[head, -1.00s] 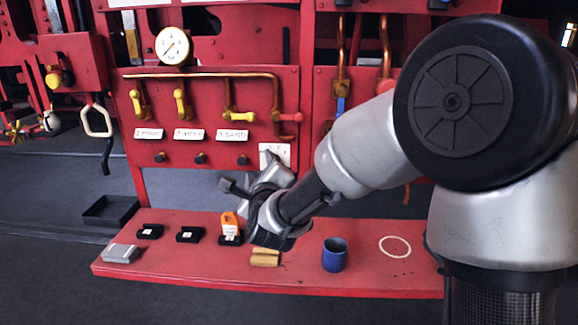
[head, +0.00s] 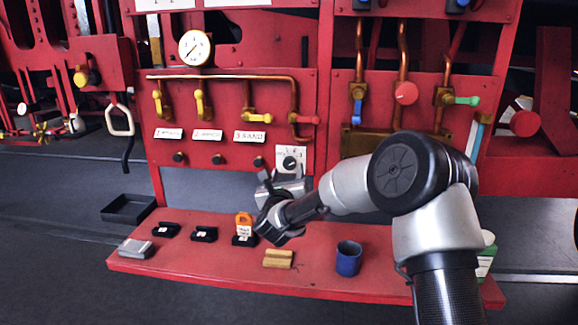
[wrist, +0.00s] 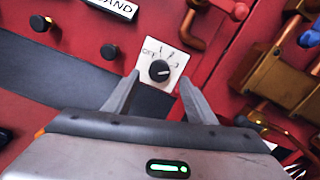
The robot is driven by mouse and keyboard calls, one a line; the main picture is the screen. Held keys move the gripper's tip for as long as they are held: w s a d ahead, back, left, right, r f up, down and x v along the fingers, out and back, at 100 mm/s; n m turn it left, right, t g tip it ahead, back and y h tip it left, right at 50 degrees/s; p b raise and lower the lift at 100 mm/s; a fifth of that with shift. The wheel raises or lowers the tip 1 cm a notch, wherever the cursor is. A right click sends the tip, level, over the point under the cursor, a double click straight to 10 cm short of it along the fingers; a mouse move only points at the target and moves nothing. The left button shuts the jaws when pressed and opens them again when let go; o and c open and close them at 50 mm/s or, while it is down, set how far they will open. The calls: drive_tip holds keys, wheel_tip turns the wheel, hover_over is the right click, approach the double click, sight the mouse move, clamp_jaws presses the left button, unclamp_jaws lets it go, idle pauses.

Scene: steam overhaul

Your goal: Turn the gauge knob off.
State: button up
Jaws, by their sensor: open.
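The gauge knob (head: 290,162) is a small black dial on a white plate on the red panel, below the copper pipes. In the wrist view the knob (wrist: 159,71) faces me, with OFF and numbers printed round it. Its white mark seems to point to the right, away from OFF. My gripper (head: 279,172) is open in front of the plate. In the wrist view the gripper's fingers (wrist: 159,80) stand apart, one on each side of the knob's lower part. I cannot tell how far the tips are from the plate, and I see no contact.
A round gauge (head: 195,47) sits above yellow-handled valves (head: 257,117). Small black knobs (head: 217,159) line the panel to the left. On the red bench (head: 190,270) below are a blue cup (head: 348,259), a brass block (head: 278,258) and an orange-topped item (head: 244,224).

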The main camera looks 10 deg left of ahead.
sight(289, 165)
drive_tip(key=shift+w, duration=2.8)
drive_tip(key=c, duration=1)
drive_tip(key=shift+c, duration=0.2)
